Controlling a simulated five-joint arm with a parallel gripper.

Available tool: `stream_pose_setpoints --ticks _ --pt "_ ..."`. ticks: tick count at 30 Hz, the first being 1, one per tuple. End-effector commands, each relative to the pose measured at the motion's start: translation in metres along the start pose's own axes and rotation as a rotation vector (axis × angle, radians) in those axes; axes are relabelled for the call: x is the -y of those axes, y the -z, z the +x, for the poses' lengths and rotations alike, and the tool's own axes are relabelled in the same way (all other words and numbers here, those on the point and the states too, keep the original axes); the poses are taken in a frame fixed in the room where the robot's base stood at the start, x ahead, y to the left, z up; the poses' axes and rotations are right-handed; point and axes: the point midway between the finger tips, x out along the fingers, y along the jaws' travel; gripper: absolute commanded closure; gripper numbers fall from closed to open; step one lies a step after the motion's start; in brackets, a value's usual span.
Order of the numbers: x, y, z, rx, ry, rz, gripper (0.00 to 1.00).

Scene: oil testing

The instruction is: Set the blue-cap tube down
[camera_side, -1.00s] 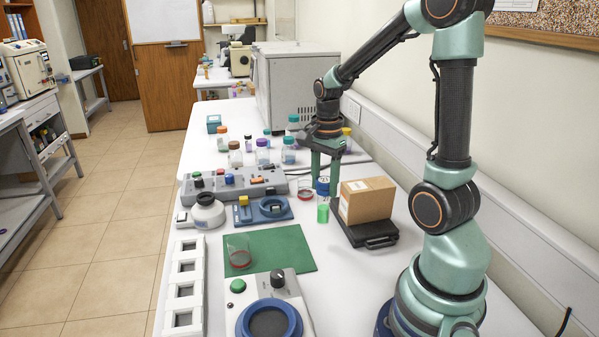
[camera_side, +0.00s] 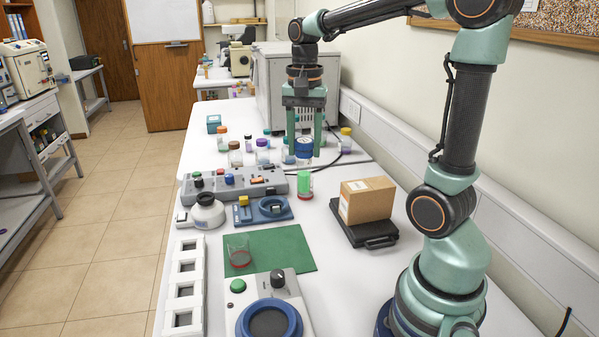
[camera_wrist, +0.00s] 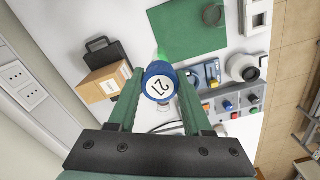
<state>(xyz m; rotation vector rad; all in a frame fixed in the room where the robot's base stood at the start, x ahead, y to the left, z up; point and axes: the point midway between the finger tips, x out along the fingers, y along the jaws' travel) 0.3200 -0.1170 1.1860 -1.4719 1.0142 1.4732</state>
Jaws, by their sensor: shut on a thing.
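The blue-cap tube (camera_side: 304,182) holds green liquid and hangs upright from my gripper (camera_side: 304,150). In the wrist view its blue cap (camera_wrist: 158,80), marked 21, sits between the two green fingers of my gripper (camera_wrist: 158,84), which are shut on it. In the side view the tube's lower end overlaps a small clear vessel with a red band (camera_side: 306,196). I cannot tell whether the tube is inside it, above it or in line with it. The tube's foot is not clearly seen.
A cardboard box (camera_side: 366,200) on a black scale (camera_side: 362,233) stands to the right. A grey button console (camera_side: 240,182) and blue device (camera_side: 262,210) are left. A green mat (camera_side: 280,250) bears a beaker (camera_side: 238,250). Several capped jars (camera_side: 262,150) stand behind.

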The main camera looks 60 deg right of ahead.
Motion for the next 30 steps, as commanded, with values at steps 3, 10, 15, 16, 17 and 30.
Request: stream_pose_setpoints --ticks 3,10,15,16,17,30 --pt "0.019 -0.026 0.020 0.002 -0.003 -0.306 1.00" --pt "0.044 -0.073 0.052 0.002 -0.002 -0.841 1.00" --pt "0.051 -0.095 0.066 0.000 -0.001 -1.095 1.00" --pt "0.052 -0.098 0.068 0.001 -0.001 -1.124 1.00" --pt "0.052 -0.100 0.069 0.001 -0.001 -1.149 1.00" --pt "0.037 -0.054 0.040 -0.008 0.004 -1.141 1.00"
